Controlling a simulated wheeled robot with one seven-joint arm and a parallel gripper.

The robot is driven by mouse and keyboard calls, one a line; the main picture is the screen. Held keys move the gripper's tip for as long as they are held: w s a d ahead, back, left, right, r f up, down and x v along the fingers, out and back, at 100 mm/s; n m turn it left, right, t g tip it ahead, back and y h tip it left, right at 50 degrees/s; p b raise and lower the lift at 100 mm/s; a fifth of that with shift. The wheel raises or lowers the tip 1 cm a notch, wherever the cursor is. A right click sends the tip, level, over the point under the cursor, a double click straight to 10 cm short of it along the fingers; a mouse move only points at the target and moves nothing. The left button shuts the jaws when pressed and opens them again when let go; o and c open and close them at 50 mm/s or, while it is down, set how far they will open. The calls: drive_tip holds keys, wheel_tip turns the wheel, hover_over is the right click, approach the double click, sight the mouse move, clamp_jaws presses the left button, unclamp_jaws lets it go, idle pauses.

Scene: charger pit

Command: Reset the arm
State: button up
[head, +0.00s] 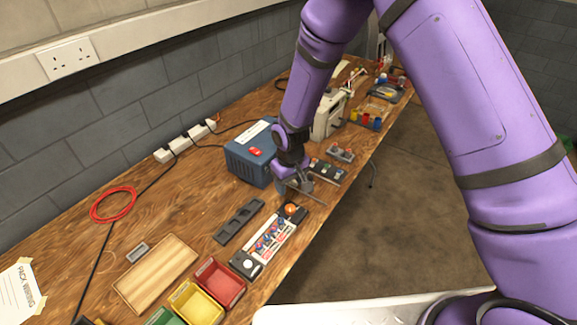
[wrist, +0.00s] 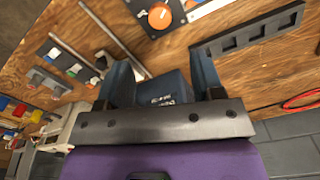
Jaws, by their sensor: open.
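My arm is purple and reaches from the upper right of the head view down over the workbench (head: 75,248). My gripper (head: 303,190) is at the bench's front side, just right of the blue box (head: 243,163) and above the orange knob (head: 291,209) in the picture. In the wrist view my gripper (wrist: 163,75) has its two dark fingers apart. Nothing is held between them. Whether a finger touches anything is unclear.
A white switch panel (head: 262,252), a dark slotted holder (head: 239,222), a wooden tray (head: 157,274) and coloured bins (head: 219,282) lie nearer. A beige machine (head: 329,117) stands farther back. A red cable coil (head: 113,204) lies left. Open floor (head: 400,220) is right of the bench.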

drive_tip(key=shift+r, duration=0.1)
drive_tip(key=s+d+r+m+t, duration=0.1)
drive_tip(key=d+r, duration=0.4)
drive_tip(key=r, duration=0.5)
drive_tip(key=s+d+r+m+t, duration=0.1)
drive_tip(key=s+d+r, duration=0.1)
drive_tip(key=d+r, duration=0.5)
drive_tip(key=s+d+r+m+t, duration=0.1)
drive_tip(key=d+r, duration=0.2)
drive_tip(key=r, duration=0.9)
drive_tip(key=s+d+r+m, duration=0.1)
drive_tip(key=s+d+r, duration=0.3)
drive_tip(key=s, duration=0.3)
drive_tip(key=s+d+r+m+t, duration=0.1)
drive_tip(key=s+d+r, duration=0.3)
drive_tip(key=s, duration=0.4)
drive_tip(key=s+d+r+m+t, duration=0.1)
drive_tip(key=s+d+r, duration=0.3)
drive_tip(key=s, duration=0.3)
drive_tip(key=shift+s+r, duration=0.3)
drive_tip(key=shift+r, duration=0.15)
